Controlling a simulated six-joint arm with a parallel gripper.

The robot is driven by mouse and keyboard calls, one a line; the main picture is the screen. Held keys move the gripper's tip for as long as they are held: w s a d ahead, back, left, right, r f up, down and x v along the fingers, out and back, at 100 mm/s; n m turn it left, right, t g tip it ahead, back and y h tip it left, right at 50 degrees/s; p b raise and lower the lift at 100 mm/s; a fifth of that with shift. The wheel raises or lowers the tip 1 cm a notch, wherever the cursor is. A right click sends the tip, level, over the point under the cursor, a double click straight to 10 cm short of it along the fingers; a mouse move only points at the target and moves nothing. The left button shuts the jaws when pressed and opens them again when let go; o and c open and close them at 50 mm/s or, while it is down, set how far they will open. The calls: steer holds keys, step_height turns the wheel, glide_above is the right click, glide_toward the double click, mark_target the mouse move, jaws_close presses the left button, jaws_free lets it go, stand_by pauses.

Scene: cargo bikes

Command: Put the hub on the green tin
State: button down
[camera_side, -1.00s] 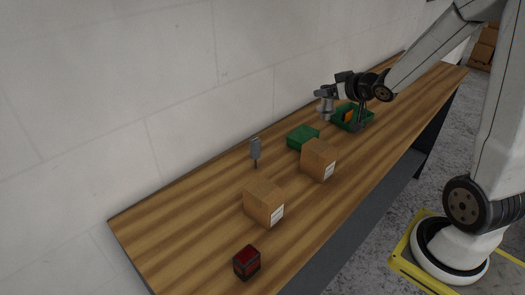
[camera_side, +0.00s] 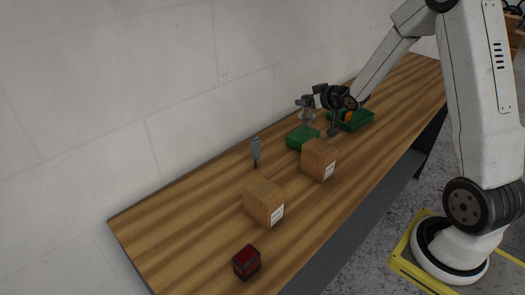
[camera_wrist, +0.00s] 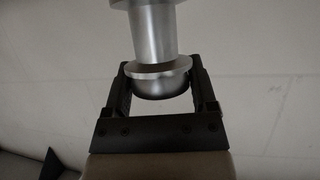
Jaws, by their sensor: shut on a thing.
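The hub (camera_wrist: 153,38) is a silver metal spool with a wide flange. My gripper (camera_wrist: 160,78) is shut on it, with a black finger on each side of its lower end in the wrist view. In the side view, my gripper (camera_side: 306,102) holds the hub (camera_side: 306,117) in the air, over or just behind the green tin (camera_side: 300,137); I cannot tell the exact gap. The tin is a low green box on the wooden bench, and its top looks bare. The wrist view does not show the tin.
A cardboard box (camera_side: 318,161) stands close in front of the tin. Another box (camera_side: 263,202), a grey upright tool (camera_side: 256,150) and a dark red block (camera_side: 246,262) stand to the left. A green crate (camera_side: 362,125) with an orange thing is to the right. The wall runs behind.

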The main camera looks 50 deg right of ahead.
mark_target(309, 116)
steer(key=shift+w+f, duration=0.2)
steer(key=shift+w+d+f, duration=0.1)
steer(key=shift+w+f, duration=0.1)
steer(key=shift+f, duration=1.55)
steer(key=shift+f, duration=0.15)
jaws_free()
steer(key=shift+v, duration=0.9)
steer(key=v, duration=1)
steer(key=shift+s, duration=0.15)
